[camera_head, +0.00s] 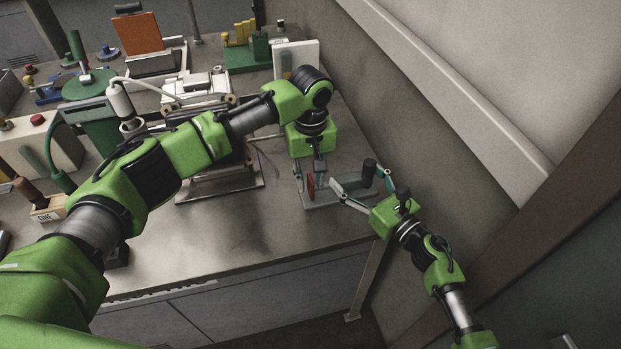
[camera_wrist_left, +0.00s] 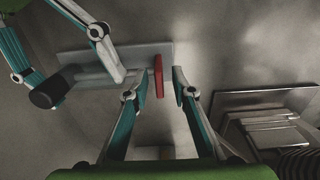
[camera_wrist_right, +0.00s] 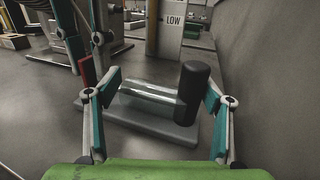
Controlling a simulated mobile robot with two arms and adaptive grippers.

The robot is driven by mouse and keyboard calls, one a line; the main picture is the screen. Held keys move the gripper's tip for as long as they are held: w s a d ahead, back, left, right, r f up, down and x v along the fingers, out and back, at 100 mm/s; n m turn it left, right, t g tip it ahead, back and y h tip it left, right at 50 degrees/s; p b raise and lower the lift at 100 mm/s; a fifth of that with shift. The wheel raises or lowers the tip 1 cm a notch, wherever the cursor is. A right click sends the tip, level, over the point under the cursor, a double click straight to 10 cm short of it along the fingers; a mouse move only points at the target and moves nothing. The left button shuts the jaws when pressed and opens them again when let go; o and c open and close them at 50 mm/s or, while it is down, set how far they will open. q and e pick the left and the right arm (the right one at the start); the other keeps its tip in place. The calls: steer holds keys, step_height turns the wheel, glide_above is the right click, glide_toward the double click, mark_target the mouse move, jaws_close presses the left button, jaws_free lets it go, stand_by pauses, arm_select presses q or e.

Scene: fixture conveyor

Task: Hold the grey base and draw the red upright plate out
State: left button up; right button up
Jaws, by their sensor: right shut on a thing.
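The red upright plate (camera_head: 310,187) stands at the left end of the grey base (camera_head: 338,199) near the table's right edge. The base carries a horizontal cylinder (camera_wrist_right: 150,98) with a black end (camera_wrist_right: 194,82). My left gripper (camera_wrist_left: 157,80) points down over the plate. Its fingers are open, one on each side of the plate, with a gap showing. In the right wrist view the left gripper's fingers partly hide the red plate (camera_wrist_right: 84,68).
A metal fixture (camera_head: 220,188) stands left of the base. A white panel (camera_head: 297,58) marked LOW stands behind, and a wall (camera_head: 400,100) runs along the right. Bare tabletop (camera_head: 240,235) lies in front. Several other fixtures fill the left and back.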

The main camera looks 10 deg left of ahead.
arm_select(q)
steer(key=shift+f, duration=0.1)
arm_select(e)
steer(key=shift+s+f, duration=0.1)
steer(key=shift+f, duration=0.05)
arm_select(q)
jaws_close()
steer(key=s+a, duration=0.1)
steer(key=a, duration=0.1)
steer(key=s+a, duration=0.1)
steer(key=a, duration=0.2)
steer(key=s+a, duration=0.1)
steer(key=a, duration=0.1)
steer(key=shift+a, duration=0.15)
steer(key=shift+w, duration=0.1)
jaws_free()
step_height(320, 180, up, 12)
